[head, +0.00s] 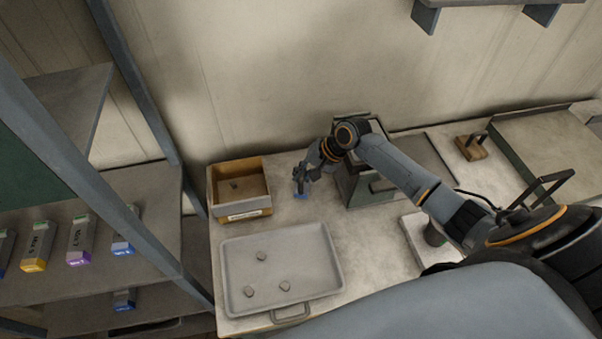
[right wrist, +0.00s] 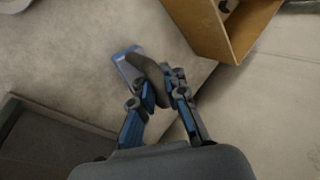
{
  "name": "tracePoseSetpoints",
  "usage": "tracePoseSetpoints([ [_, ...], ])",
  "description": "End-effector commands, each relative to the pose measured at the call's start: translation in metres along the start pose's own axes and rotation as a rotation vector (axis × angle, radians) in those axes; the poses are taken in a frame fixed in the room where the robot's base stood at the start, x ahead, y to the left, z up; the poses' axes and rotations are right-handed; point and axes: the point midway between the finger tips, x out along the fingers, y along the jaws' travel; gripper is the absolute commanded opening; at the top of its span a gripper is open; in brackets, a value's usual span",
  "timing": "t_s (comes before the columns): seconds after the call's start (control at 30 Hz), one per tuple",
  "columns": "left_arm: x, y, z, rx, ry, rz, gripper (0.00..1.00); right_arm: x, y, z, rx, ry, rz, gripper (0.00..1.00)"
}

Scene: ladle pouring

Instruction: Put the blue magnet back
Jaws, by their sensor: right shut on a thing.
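The blue magnet (head: 301,196) shows as a small blue-edged piece just below my right gripper (head: 302,178), over the worktable between the wooden box and the grey-green case. In the right wrist view, the magnet (right wrist: 124,66) has a flat grey-blue body with a dark curved handle. My right gripper (right wrist: 165,92) is shut on that handle. I cannot tell whether the magnet touches the tabletop. My left gripper is not in view.
A labelled wooden box (head: 240,213) holds a small lump. A grey tray (head: 325,277) holds three lumps. A grey-green case (head: 352,190) stands beside my right arm. Labelled blocks with coloured ends (head: 80,238) stand on the left shelf (head: 155,268). A wooden stand (head: 471,150) is farther right.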

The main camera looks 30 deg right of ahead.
Motion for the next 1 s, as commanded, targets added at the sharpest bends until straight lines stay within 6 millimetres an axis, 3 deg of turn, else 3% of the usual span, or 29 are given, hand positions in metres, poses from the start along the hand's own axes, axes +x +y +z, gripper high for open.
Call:
tracePoseSetpoints([
  [0.03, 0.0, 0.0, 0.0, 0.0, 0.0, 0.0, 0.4, 0.002, 0.001, 0.0, 0.0, 0.0, -0.001, 0.0],
  [0.07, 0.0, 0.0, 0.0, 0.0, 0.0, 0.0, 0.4, 0.001, 0.001, 0.0, 0.0, 0.0, 0.0, 0.16],
  [0.17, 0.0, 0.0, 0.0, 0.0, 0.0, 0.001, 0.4, 0.001, 0.001, 0.0, 0.0, 0.0, 0.0, 0.36],
  [0.57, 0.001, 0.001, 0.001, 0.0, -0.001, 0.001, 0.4, -0.004, 0.0, 0.0, 0.0, 0.001, 0.0, 0.36],
  [0.67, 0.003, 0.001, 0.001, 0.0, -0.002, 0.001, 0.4, -0.017, 0.001, -0.001, -0.001, 0.002, 0.0, 0.36],
  [1.0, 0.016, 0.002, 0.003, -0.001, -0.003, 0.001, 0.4, -0.088, 0.001, -0.001, -0.002, 0.003, 0.001, 0.36],
])
